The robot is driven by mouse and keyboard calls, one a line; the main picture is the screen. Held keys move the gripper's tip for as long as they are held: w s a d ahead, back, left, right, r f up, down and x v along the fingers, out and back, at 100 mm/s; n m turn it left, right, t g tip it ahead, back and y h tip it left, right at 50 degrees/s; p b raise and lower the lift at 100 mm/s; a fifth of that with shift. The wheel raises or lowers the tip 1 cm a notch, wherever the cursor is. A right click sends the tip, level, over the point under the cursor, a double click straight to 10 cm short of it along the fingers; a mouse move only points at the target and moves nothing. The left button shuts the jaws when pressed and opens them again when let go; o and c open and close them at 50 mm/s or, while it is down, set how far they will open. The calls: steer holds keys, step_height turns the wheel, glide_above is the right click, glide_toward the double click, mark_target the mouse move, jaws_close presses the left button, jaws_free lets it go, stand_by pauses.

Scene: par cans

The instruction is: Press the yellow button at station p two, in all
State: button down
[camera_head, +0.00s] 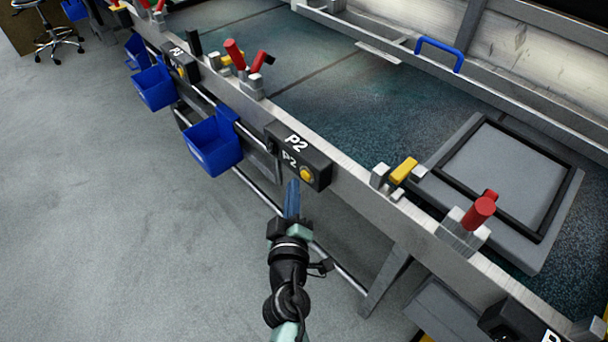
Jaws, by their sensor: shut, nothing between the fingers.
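The station box marked P2 (291,157) is a dark box on the front rail of the long workbench. Its round yellow button (306,174) faces outward at the box's right end. My gripper (292,186) is shut and empty, with its blue fingers pointing up the picture toward the box. The fingertips show just left of and slightly below the button. I cannot tell from this view whether they touch the box; the button itself is in plain sight.
Blue bins (214,143) hang along the bench front to the left. Red-handled clamps (478,213) and a yellow block (404,170) sit on the bench rail (350,195). A grey framed panel (508,175) lies on the bench. The grey floor (120,240) at left is clear.

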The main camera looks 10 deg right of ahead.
steer(key=shift+w+d, duration=0.15)
stand_by(0.4)
steer(key=shift+w+d, duration=0.1)
steer(key=shift+d, duration=0.05)
steer(key=shift+w+d, duration=0.25)
steer(key=shift+d, duration=0.15)
stand_by(0.7)
stand_by(0.4)
steer(key=shift+s+a, duration=0.5)
steer(key=shift+a, duration=0.2)
steer(key=s+a+b, duration=0.1)
steer(key=a, duration=0.1)
steer(key=s+a+b, duration=0.1)
steer(key=s+a, duration=0.1)
steer(key=shift+b, duration=0.3)
